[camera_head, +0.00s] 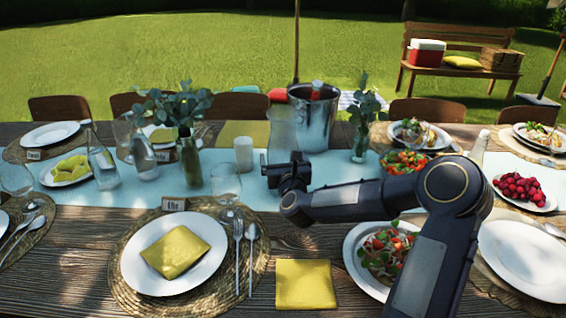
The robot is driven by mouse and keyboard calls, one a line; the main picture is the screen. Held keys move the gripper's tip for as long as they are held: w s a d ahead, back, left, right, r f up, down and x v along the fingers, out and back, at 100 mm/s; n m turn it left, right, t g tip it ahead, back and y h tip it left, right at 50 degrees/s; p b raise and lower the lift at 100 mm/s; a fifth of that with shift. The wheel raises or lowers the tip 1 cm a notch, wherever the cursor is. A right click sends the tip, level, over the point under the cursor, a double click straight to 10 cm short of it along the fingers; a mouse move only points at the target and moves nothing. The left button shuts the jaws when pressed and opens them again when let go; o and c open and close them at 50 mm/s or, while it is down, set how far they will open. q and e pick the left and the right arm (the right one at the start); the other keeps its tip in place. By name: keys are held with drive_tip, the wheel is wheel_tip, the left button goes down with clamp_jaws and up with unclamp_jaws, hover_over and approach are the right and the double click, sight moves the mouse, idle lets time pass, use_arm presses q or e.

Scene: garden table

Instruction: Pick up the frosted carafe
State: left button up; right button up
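The frosted carafe (283,128) is a pale, cloudy glass vessel standing upright near the middle of the table, just left of the metal bucket. My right gripper (280,159) is directly in front of its lower part and hides its base. The gripper's fingers are spread apart, one toward each side of the carafe. I cannot tell whether they touch it. My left gripper is not in view.
The metal ice bucket (314,118) stands close on the carafe's right. A white candle (243,154), a eucalyptus vase (189,158) and a stemmed glass (226,182) stand to the left. A smaller vase (361,142) is to the right. Plates and food crowd the table.

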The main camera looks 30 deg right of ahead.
drive_tip(key=c, duration=1.2)
drive_tip(key=shift+r, duration=0.15)
drive_tip(key=shift+c, duration=0.9)
drive_tip(key=shift+r, duration=0.15)
